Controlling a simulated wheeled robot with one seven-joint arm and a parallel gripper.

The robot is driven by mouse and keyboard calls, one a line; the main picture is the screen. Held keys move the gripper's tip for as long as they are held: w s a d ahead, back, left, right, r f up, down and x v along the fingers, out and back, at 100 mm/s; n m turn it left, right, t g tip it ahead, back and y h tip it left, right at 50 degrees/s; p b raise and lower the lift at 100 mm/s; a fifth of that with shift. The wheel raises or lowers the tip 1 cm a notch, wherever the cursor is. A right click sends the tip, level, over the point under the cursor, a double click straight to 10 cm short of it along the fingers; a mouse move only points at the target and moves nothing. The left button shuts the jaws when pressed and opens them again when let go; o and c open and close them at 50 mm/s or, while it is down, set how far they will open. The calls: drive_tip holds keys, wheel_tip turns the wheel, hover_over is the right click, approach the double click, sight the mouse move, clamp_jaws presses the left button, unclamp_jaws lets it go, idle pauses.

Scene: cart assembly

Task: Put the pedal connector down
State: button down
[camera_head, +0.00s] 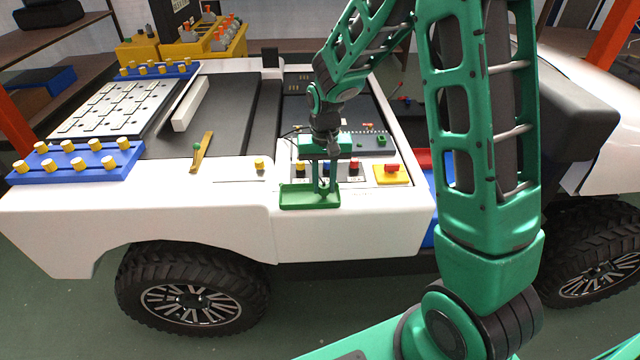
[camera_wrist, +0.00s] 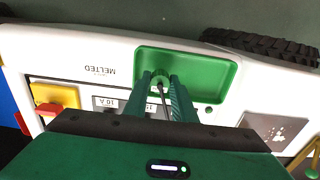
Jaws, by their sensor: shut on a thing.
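My gripper (camera_head: 322,188) points down over the green tray (camera_head: 295,203) on the cart's white side panel. I cannot tell whether the piece touches the tray. In the head view the piece is too small to make out between the fingers.
A yellow block with a red top (camera_head: 391,173) sits right of the tray, with small coloured fuses between. A yellow strip with a green knob (camera_head: 202,152) lies to the left. Blue racks with yellow pegs (camera_head: 75,161) and a yellow bin (camera_head: 190,48) stand further left and back.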

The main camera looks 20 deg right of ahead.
sight(324, 185)
drive_tip(key=c, duration=1.5)
unclamp_jaws()
wheel_tip(324, 185, up, 12)
drive_tip(key=shift+r, duration=0.1)
drive_tip(key=s+d+r+m, duration=0.1)
drive_tip(key=s+d+r, duration=0.1)
drive_tip(key=s+d, duration=0.45)
drive_tip(key=s+d+r+m, duration=0.1)
drive_tip(key=s+d+r, duration=0.2)
drive_tip(key=s+d, duration=0.35)
drive_tip(key=shift+m, duration=0.4)
drive_tip(key=s, duration=0.6)
drive_tip(key=s+d+f, duration=0.1)
drive_tip(key=s, duration=0.5)
drive_tip(key=s+d, duration=0.1)
drive_tip(key=s, duration=0.5)
drive_tip(key=shift+d+f, duration=0.1)
drive_tip(key=shift+f, duration=0.2)
